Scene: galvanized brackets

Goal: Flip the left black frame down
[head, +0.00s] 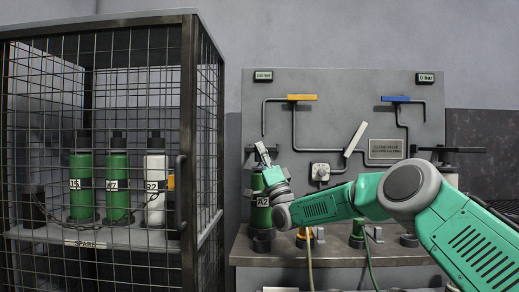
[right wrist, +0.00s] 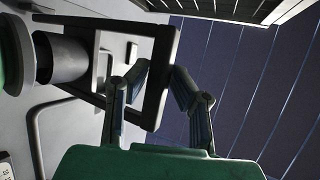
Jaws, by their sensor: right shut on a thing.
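The left black frame (right wrist: 165,50) is a dark rectangular loop. My right gripper (head: 266,158) is at the top of that cylinder. In the right wrist view my right gripper (right wrist: 159,76) has one finger on each side of the frame's outer bar and is shut on it. My left gripper is not in view.
A grey panel (head: 345,85) with pipes, a yellow handle (head: 302,97) and a blue handle (head: 395,99) stands behind my arm. A wire cage (head: 200,150) holding several cylinders stands at left. Another black frame (head: 450,149) is at right. Hoses hang over the bench (head: 330,252).

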